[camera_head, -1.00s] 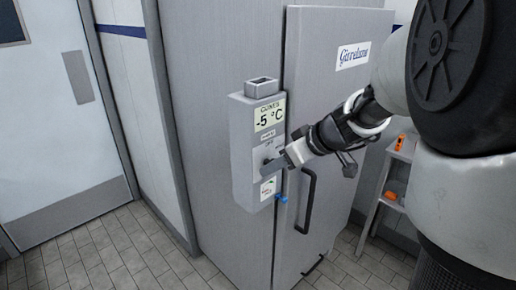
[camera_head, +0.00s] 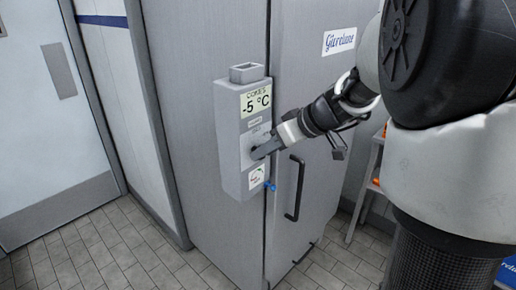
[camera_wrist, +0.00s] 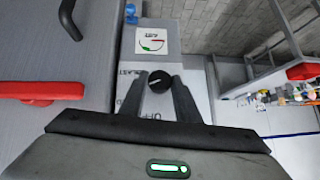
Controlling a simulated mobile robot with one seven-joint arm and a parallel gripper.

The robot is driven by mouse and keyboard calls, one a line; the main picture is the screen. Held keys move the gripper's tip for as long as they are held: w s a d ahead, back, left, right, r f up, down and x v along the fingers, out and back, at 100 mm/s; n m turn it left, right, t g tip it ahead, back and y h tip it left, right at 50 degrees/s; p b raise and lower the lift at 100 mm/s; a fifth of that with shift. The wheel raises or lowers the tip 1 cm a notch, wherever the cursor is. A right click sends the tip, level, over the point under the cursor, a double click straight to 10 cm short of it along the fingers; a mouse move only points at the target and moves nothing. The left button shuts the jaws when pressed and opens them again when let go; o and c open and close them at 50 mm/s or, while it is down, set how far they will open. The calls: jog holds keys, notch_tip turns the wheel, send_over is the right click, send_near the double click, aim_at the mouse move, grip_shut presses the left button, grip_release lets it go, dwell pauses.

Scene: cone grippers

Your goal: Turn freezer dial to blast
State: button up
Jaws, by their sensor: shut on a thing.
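The freezer control box (camera_head: 231,150) is a grey box on the freezer front, with a display reading -5 °C. Its dial, a small black knob (camera_wrist: 160,81), shows between my fingertips in the wrist view. Printed labels lie around the dial, one reading OFF and one that looks like BLAST; my fingers partly cover them. I cannot tell where the dial points. My gripper (camera_head: 260,151) reaches the box from the right and is shut on the dial. It also shows in the wrist view (camera_wrist: 160,86). In the head view the fingers mostly hide the dial.
The freezer door (camera_head: 313,120) has a black handle (camera_head: 295,188) just right of and below my gripper. A shelf or ladder with orange things stands at the right. The tiled floor (camera_head: 120,250) in front is clear.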

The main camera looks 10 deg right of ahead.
jog(key=shift+w+d+f+m+g+y+b, duration=0.15)
jog(key=shift+m+g+y+b, duration=0.5)
jog(key=shift+y, duration=0.5)
jog(key=shift+w+d+f+m+g+y+b, duration=0.15)
jog(key=shift+m+g+y+b, duration=0.3)
jog(key=shift+m+y, duration=0.6)
jog(key=shift+d+f+m+g+y+b, duration=0.15)
jog(key=shift+m+g+y+b, duration=0.4)
jog(key=shift+y, duration=0.75)
jog(key=shift+r, duration=0.1)
jog(key=o, duration=1)
jog(key=v, duration=1.1)
jog(key=p+v, duration=0.1)
jog(key=v, duration=0.5)
jog(key=shift+w+d, duration=0.1)
jog(key=shift+d, duration=0.25)
